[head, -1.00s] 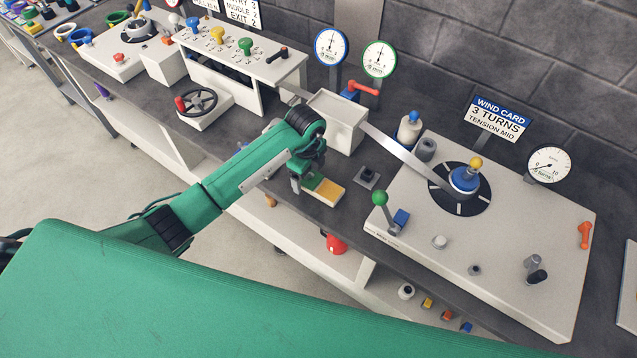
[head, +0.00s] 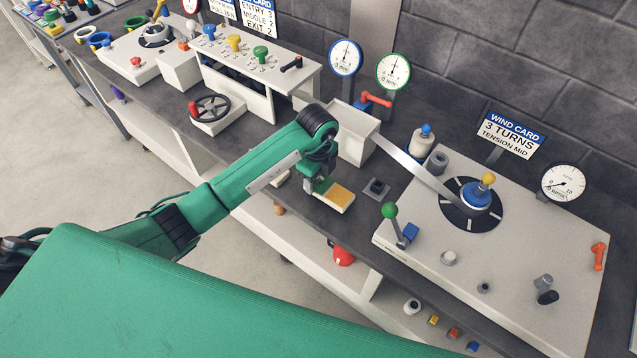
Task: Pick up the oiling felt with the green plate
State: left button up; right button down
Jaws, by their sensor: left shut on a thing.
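The oiling felt is a small pale block with a yellow face (head: 341,195) and a green plate (head: 323,185) at its left end. My left gripper (head: 318,182) reaches down from the green arm and is shut on the green plate end. The felt seems to be just above the dark bench top, but the gap is hard to see. My arm hides part of the bench behind it, and the fingertips are small and partly hidden. My right gripper is not in view.
A white box (head: 357,140) with a metal strip (head: 410,165) running to a reel (head: 473,200) stands behind the felt. A small dark fixture (head: 377,188) and a green-knobbed lever (head: 392,215) are to the right. A handwheel (head: 211,108) is to the left.

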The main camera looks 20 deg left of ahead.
pick_arm(q)
notch_tip(320, 180, up, 7)
jog(key=shift+w+r+b, duration=0.1)
jog(key=shift+r+b, duration=0.1)
jog(key=shift+b, duration=0.65)
notch_tip(320, 180, up, 10)
jog(key=p, duration=0.1)
